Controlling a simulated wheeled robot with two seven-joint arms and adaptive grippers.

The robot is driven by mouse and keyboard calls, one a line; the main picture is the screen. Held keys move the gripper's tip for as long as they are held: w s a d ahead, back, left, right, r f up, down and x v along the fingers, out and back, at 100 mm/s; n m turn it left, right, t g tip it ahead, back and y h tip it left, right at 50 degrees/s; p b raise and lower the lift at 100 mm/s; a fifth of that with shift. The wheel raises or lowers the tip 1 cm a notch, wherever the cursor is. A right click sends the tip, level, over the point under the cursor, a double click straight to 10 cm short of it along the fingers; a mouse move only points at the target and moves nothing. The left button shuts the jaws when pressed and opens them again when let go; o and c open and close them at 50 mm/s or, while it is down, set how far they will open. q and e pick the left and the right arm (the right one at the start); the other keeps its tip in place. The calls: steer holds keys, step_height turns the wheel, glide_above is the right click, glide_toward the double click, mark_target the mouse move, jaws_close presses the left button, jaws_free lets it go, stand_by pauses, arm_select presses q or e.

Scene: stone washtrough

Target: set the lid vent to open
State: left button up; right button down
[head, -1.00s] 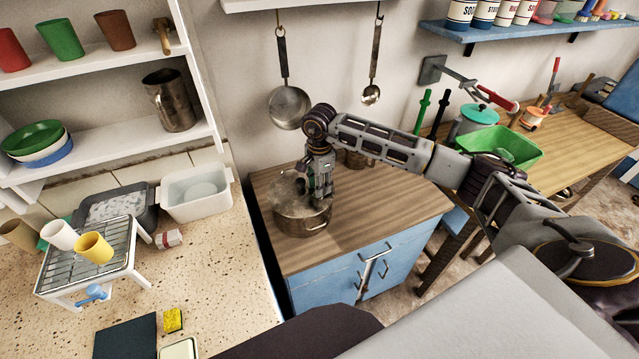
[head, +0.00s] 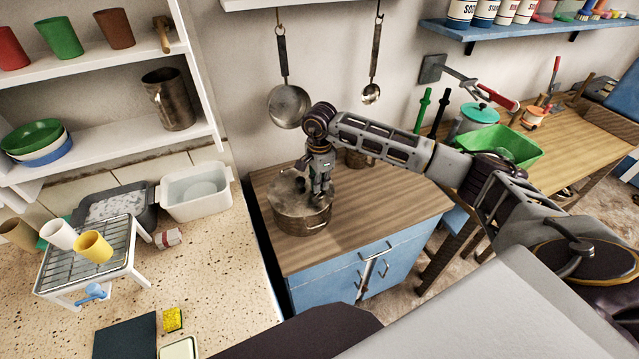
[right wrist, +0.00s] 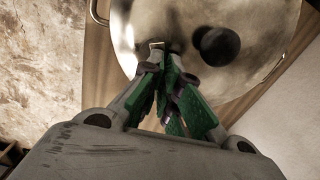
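A metal pot (head: 301,219) with a lid (head: 287,189) stands on the wooden-topped cabinet. In the right wrist view the lid (right wrist: 185,18) is shiny and round, with a dark round knob (right wrist: 220,46). A small pale metal tab, seemingly the vent (right wrist: 157,45), lies left of the knob, right at my fingertips. My right gripper (head: 318,198) points down over the right part of the lid. In the right wrist view its green-padded fingers (right wrist: 161,67) are together at the tips, with no clear grip on the tab. Contact is hard to tell. My left gripper is out of view.
A ladle (head: 371,94) and a pan (head: 289,106) hang on the wall behind the pot. The cabinet top (head: 395,215) is clear to the right of the pot. A speckled counter (head: 215,265) with a rack and basins lies to the left.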

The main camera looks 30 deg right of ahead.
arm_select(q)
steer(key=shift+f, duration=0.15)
arm_select(e)
steer(key=m+b, duration=0.1)
steer(key=m, duration=0.1)
steer(key=s+m+b, duration=0.1)
steer(key=m, duration=0.1)
steer(key=shift+d, duration=0.15)
steer(key=m, duration=0.1)
steer(key=m+b, duration=0.1)
steer(key=shift+s+m, duration=0.25)
steer(key=shift+m, duration=0.15)
steer(key=m, duration=0.1)
steer(key=m+b, duration=0.1)
steer(key=shift+s+m, duration=0.3)
steer(key=shift+m, duration=0.1)
steer(key=shift+s+a+m, duration=0.1)
steer(key=shift+a+m, duration=0.1)
steer(key=shift+m, duration=0.3)
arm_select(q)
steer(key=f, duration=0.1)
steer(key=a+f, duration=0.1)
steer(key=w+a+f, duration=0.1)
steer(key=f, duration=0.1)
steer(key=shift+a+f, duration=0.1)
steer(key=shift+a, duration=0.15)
arm_select(e)
steer(key=shift+s+m, duration=0.1)
steer(key=shift+m, duration=0.4)
